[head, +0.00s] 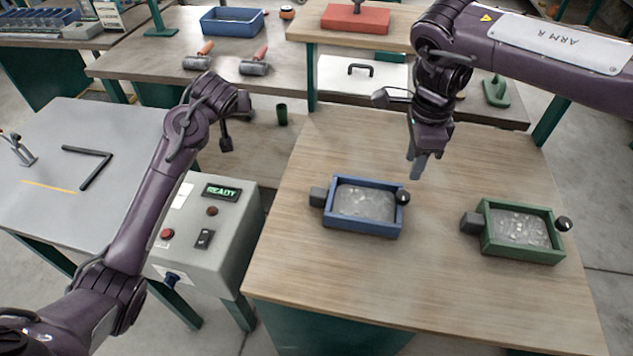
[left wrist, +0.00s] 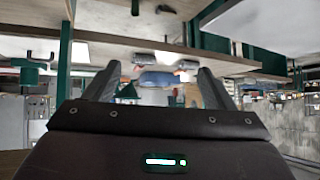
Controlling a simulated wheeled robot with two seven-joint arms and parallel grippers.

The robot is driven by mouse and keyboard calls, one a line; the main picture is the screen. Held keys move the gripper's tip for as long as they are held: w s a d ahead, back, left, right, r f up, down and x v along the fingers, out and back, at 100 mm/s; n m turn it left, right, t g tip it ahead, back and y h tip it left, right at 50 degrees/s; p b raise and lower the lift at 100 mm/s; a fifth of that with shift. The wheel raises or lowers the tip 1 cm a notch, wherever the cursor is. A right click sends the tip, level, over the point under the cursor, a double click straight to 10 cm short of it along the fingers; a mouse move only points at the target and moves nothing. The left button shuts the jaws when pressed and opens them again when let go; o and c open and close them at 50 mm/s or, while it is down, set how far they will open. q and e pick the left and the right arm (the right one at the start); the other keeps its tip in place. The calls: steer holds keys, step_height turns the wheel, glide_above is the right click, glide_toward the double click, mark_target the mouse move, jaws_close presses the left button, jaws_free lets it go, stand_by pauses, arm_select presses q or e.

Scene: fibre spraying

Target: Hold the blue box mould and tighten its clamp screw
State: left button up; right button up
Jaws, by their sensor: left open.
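The blue box mould (head: 362,229) sits on the wooden table, filled with a greyish, speckled material. A black round knob (head: 403,198), seemingly its clamp screw, is at its right end, and a dark grey block (head: 317,196) is at its left end. My right gripper (head: 416,172) hangs fingers down, above and behind the knob, apart from it; its finger gap is unclear. My left gripper (head: 226,141) is left of the wooden table, well away from the mould. In the left wrist view its two fingers (left wrist: 157,86) stand wide apart with nothing between them.
A green box mould (head: 520,253) with a similar knob and block sits to the right. A grey control box (head: 215,240) reading READY stands left of the wooden table (head: 330,285). The table's front is clear. A back bench holds a blue tray (head: 232,22) and rollers.

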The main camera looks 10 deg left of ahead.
arm_select(q)
steer(key=s+d+f+m+g+h, duration=0.1)
steer(key=s+d+f, duration=0.15)
steer(key=d, duration=0.45)
steer(key=s+d+f+m+g+h, duration=0.1)
steer(key=s+d+f+h, duration=0.1)
steer(key=s+d, duration=0.35)
steer(key=m+g+h, duration=0.1)
steer(key=m+g, duration=0.1)
steer(key=g, duration=0.1)
glide_above(321, 194)
steer(key=s, duration=0.3)
step_height(321, 194, down, 3)
steer(key=shift+t, duration=0.3)
steer(key=shift+x, duration=3.75)
steer(key=shift+w, duration=0.15)
